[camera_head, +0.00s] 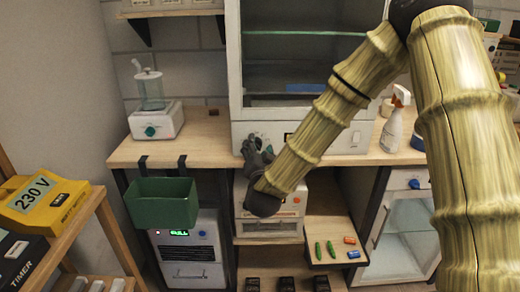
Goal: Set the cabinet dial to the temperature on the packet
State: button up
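A tall cabinet (234,60) with a glass front stands on the bench at the back. The gripper and wrist cover part of the panel, and I cannot make out a dial there. I cannot tell whether the fingers touch the panel or hold anything; they are small and overlap. I cannot make out a packet or a temperature reading.
A white appliance (157,121) with a teal knob stands on the bench left. A green bin (162,204) hangs from the bench edge. A spray bottle (393,126) stands right. A small glass-door cooler (405,235) with a blue knob is below. A yellow 230 V box (45,205) sits left.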

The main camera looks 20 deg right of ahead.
jog(key=shift+r, duration=0.1)
jog(key=shift+s+a, duration=0.1)
jog(key=v, duration=1.1)
jog(key=shift+s, duration=0.4)
jog(key=s+f+n+g+y, duration=0.25)
jog(key=s+f+g, duration=0.35)
jog(key=f, duration=1.1)
jog(key=s+f+n+g+y, duration=0.3)
jog(key=s+f, duration=0.5)
jog(key=f, duration=0.9)
jog(key=s+d+f+n+g, duration=0.1)
jog(key=s+f+g, duration=0.25)
jog(key=s, duration=0.35)
jog(key=s+d+f+n+g+h, duration=0.1)
jog(key=s+f+n+g, duration=0.1)
jog(key=s+f, duration=0.4)
jog(key=s+d+f+n+g, duration=0.1)
jog(key=s+f+g, duration=0.2)
jog(key=s, duration=0.6)
notch_tip(320, 180, up, 12)
jog(key=p, duration=1.2)
jog(key=shift+s, duration=0.2)
